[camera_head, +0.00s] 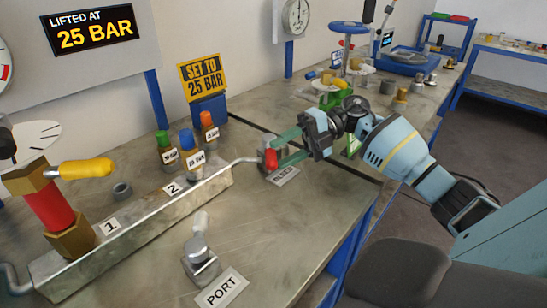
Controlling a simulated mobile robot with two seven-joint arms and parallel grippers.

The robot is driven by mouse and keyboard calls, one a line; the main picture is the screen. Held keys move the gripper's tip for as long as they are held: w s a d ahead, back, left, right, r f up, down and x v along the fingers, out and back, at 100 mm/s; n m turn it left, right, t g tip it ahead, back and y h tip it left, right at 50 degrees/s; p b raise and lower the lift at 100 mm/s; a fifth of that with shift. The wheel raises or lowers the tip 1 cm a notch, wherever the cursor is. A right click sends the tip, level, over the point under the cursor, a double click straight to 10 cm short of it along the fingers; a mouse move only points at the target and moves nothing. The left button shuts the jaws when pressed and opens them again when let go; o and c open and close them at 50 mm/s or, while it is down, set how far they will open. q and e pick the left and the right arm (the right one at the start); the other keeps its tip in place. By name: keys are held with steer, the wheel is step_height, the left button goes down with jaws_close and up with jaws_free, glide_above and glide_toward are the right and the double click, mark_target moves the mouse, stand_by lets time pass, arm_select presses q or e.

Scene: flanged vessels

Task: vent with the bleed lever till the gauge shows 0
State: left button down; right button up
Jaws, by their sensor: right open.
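The bleed lever (271,158) is a small red piece on a grey block at the right end of the channel, behind the "BLEED" label (283,175). My right gripper (276,152) reaches in from the right with its green fingers open, one on the far side and one on the near side of the red lever. I cannot tell whether they touch it. A white round gauge (296,17) stands on a post at the back; its reading is too small to tell. Another dial is cut off at the left edge (4,66). My left gripper is not in view.
A metal channel (150,222) marked 1 and 2 runs along the bench. A red and brass valve with a yellow handle (85,168) stands at left. Several coloured cartridges stand behind the channel. A port fitting (200,262) is in front. The bench right of it is clear.

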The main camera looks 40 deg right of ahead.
steer(key=v, duration=0.3)
steer(key=shift+s+d, duration=0.1)
steer(key=shift+d, duration=0.15)
steer(key=shift+s+d+r, duration=0.1)
steer(key=shift+d+r, duration=0.1)
steer(key=shift+d, duration=0.1)
steer(key=shift+c, duration=0.5)
